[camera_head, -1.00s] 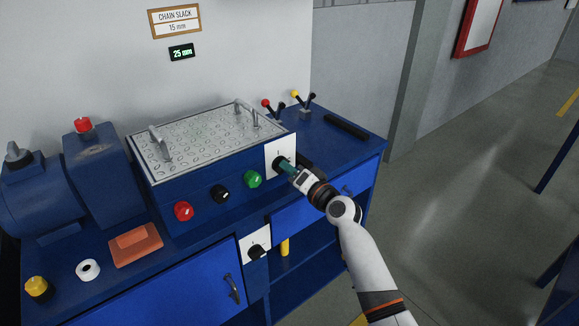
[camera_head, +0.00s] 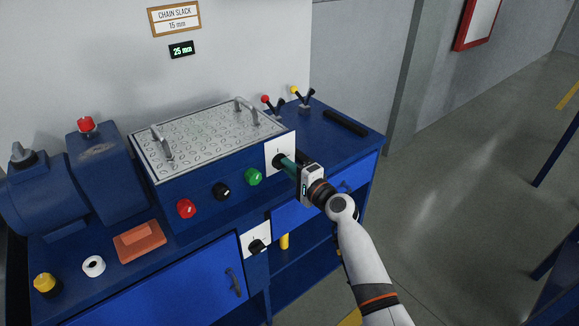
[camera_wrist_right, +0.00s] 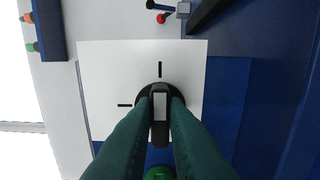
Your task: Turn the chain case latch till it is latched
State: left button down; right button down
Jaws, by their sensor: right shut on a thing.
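The chain case latch is a black knob (camera_head: 278,160) on a white plate (camera_head: 272,147) at the right end of the case's front. In the right wrist view the latch (camera_wrist_right: 160,105) has a pale bar along its grip, and the plate (camera_wrist_right: 105,70) carries two black marks, one above the knob and one to its left. The bar stands upright in that picture, in line with the upper mark. My right gripper (camera_head: 286,164) is shut on the knob, a green finger on each side. The fingers partly hide the knob. My left gripper is not in view.
Red (camera_head: 186,209), black (camera_head: 221,191) and green (camera_head: 253,177) controls line the blue case front. A second knob (camera_head: 257,246) sits lower on its own white plate. Two levers (camera_head: 272,105) stand behind. An orange block (camera_head: 139,241) lies on the bench.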

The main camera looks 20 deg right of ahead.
dwell(0.4)
jog(key=c, duration=1.4)
grip_release()
jog(key=shift+c, duration=0.2)
jog(key=shift+s, duration=0.1)
jog(key=v, duration=1.1)
jog(key=shift+s+d+b, duration=0.15)
jog(key=shift+s+b, duration=0.25)
